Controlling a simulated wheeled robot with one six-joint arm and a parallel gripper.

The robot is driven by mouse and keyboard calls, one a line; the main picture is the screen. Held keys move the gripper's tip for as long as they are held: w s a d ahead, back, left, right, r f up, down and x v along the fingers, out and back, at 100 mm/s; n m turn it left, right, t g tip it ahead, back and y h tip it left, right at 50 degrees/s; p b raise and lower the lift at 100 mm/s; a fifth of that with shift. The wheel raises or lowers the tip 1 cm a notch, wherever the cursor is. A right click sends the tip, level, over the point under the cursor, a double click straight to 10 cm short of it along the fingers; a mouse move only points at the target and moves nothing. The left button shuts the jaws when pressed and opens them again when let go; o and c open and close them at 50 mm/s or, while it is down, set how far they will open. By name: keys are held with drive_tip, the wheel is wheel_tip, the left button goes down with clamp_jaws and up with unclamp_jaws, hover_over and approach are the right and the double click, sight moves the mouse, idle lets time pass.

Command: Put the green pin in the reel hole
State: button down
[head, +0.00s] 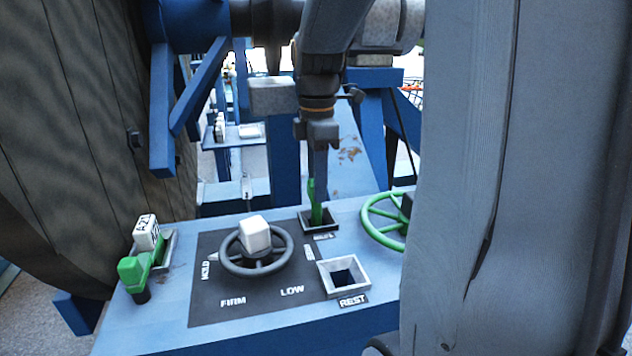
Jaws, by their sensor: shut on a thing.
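My gripper (318,178) points down behind the dial panel and is shut on a slim, upright green piece, which I take to be the green pin (316,212). The pin's lower end is at a dark square socket (333,222) on the blue console; how deep it sits is hard to tell. The fingers hide part of the pin. A second green piece, with a thick handle (133,269), is at the console's left end beside a white block marked A21 (146,232). A large wooden reel (75,110) fills the left side; I cannot make out its hole.
The blue console (180,310) carries a grey handwheel with a white knob (255,236), HOLD, FIRM and LOW labels, and an empty square socket marked REST (343,277). A green handwheel (385,221) is at right. A grey grained surface (520,180) blocks the right side.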

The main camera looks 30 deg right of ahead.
drive_tip(key=shift+f+b, duration=0.65)
drive_tip(key=shift+f, duration=1.55)
drive_tip(key=shift+d+p, duration=0.1)
drive_tip(key=shift+p, duration=0.3)
drive_tip(key=c, duration=1.3)
unclamp_jaws()
wheel_tip(320, 180, up, 7)
drive_tip(key=shift+b, duration=0.7)
drive_tip(key=shift+r, duration=0.4)
